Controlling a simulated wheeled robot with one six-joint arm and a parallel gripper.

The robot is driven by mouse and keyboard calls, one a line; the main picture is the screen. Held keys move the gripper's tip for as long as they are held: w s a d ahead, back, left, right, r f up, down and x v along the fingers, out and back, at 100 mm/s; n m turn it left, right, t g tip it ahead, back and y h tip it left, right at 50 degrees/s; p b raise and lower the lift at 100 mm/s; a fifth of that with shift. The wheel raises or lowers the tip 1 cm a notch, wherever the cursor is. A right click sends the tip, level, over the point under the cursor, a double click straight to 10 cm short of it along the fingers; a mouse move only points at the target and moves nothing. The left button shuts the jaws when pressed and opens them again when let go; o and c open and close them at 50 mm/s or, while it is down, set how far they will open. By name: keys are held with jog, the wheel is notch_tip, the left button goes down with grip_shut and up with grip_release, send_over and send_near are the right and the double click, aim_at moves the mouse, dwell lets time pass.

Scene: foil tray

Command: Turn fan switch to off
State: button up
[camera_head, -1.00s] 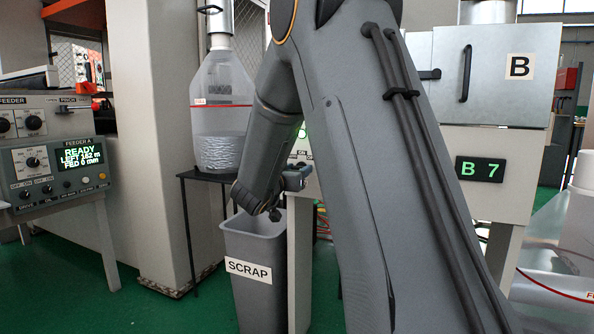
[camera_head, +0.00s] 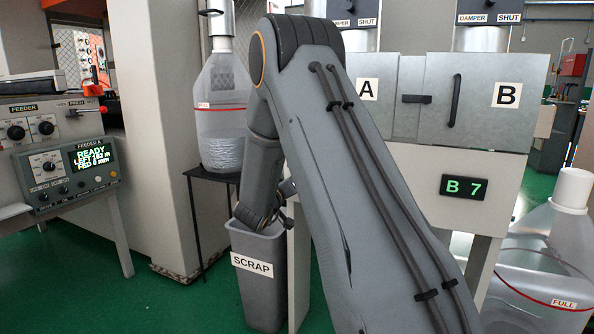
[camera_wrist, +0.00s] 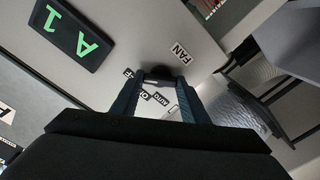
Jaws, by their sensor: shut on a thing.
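The fan switch shows in the wrist view as a dark knob (camera_wrist: 160,71) beside a FAN label (camera_wrist: 181,52) on a pale panel. Labels around it read OFF, ON and AUTO, partly covered by the fingers. My gripper (camera_wrist: 160,80) has one finger on each side of the knob and is shut on it. The knob's pointer direction is not clear. In the head view my arm hides the switch and most of the gripper.
A scrap bin (camera_head: 256,297) stands below my forearm. A clear bottle (camera_head: 221,100) sits on a black stand to the left. Oven doors A and B (camera_head: 485,95) are behind my arm. A large clear container (camera_head: 545,265) stands at right. A green A 1 display (camera_wrist: 78,38) lies near the switch.

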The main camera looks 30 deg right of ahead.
jog(key=shift+n+p, duration=1)
jog(key=shift+p, duration=0.2)
jog(key=o, duration=1.1)
jog(key=shift+c, duration=0.2)
jog(key=v, duration=0.7)
jog(key=shift+s+a+p, duration=0.25)
jog(key=shift+a+p, duration=0.1)
jog(key=shift+p, duration=0.1)
